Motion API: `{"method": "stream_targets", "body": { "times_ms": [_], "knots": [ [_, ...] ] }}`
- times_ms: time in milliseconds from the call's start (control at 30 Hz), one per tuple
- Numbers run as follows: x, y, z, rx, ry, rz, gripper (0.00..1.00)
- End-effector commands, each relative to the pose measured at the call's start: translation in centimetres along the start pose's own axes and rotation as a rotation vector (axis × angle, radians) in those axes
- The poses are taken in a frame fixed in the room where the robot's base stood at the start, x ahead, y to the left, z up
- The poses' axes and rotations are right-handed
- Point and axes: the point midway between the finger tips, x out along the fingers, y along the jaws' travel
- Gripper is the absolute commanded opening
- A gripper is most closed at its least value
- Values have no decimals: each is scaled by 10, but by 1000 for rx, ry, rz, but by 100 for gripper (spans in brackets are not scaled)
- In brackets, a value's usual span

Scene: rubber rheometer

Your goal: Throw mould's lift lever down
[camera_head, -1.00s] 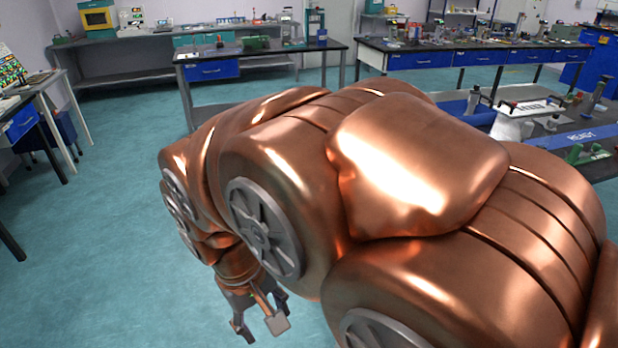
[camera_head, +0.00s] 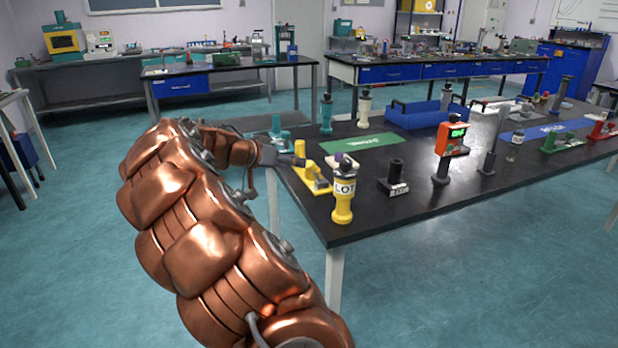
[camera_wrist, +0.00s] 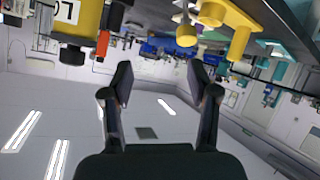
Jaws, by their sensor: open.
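My gripper (camera_head: 290,160) is at the near left corner of the black table, close beside a low yellow fixture (camera_head: 314,176) with an upright part. In the wrist view, which is upside down, my gripper's two fingers (camera_wrist: 160,85) are apart with nothing between them. Yellow parts with a round knob (camera_wrist: 187,36) show upper right of the fingers. The yellow LOT post (camera_head: 343,198) shows at the wrist view's upper left (camera_wrist: 80,20). I cannot tell for sure which piece is the mould or its lift lever.
The black table (camera_head: 440,190) also holds a green mat (camera_head: 362,144), a dark cylinder on a base (camera_head: 396,172), an orange display (camera_head: 450,138), a blue tray (camera_head: 425,115) and teal and cream posts (camera_head: 326,113). Open floor (camera_head: 80,240) lies left of the table.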

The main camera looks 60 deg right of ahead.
Motion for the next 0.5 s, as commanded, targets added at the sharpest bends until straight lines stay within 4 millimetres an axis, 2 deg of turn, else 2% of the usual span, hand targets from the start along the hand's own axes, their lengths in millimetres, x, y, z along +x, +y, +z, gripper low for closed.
{"method": "stream_targets", "body": {
  "times_ms": [33, 200, 500],
  "knots": [
    [16, -12, 4, 24, 24, 4, 60],
    [37, -37, -1, 87, 80, -3, 60],
    [61, -42, -5, 109, 95, -3, 60]
  ]
}}
